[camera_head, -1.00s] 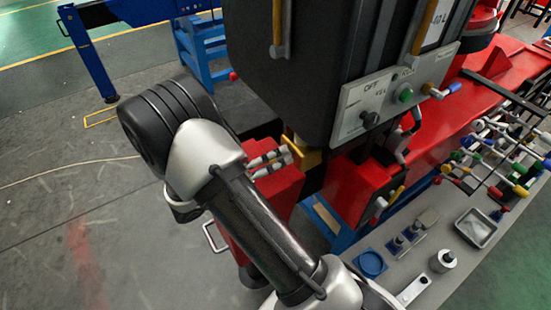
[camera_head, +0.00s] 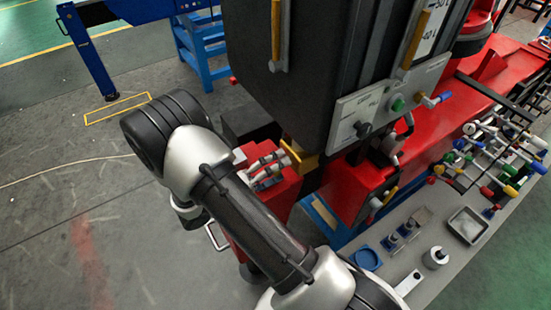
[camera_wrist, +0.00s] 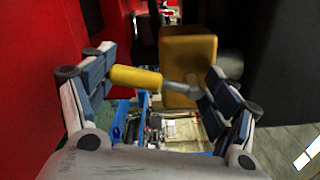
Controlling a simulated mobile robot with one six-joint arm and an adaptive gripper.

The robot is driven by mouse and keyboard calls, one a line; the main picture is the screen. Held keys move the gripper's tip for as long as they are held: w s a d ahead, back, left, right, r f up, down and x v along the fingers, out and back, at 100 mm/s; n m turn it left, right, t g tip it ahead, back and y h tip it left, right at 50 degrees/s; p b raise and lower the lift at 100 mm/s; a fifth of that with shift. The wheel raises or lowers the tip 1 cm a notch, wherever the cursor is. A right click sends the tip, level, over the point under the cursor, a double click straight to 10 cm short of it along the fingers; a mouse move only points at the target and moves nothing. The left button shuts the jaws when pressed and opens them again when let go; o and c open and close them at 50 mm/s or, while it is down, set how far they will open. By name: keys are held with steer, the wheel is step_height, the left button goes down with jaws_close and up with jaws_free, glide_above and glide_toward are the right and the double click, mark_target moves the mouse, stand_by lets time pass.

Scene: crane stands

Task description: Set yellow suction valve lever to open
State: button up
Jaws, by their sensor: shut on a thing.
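The yellow suction valve lever (camera_wrist: 136,76) lies nearly level across the wrist view, with a grey shaft running right towards the yellow valve block (camera_wrist: 188,50). The block shows in the head view (camera_head: 303,158) below the dark tank's corner. My gripper (camera_wrist: 158,82) is shut on the lever: the left finger is at the handle's end and the right finger at the shaft near the block. In the head view my gripper (camera_head: 267,168) is beside the block, and the lever is hard to make out between the fingers.
The dark tank (camera_head: 305,75) stands close above my gripper, with a control panel (camera_head: 385,105) on its side. A red housing (camera_head: 360,190) is to the right. A grey bench (camera_head: 415,255) with small parts is at lower right. Open floor lies left.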

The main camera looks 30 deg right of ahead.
steer(key=shift+s+n+p, duration=0.25)
steer(key=shift+n+p, duration=0.3)
steer(key=shift+n, duration=0.25)
steer(key=shift+s+n+p, duration=0.25)
steer(key=shift+n+p, duration=0.25)
steer(key=shift+n, duration=0.3)
steer(key=o, duration=1.5)
steer(key=a, duration=1.2)
steer(key=shift+s, duration=0.25)
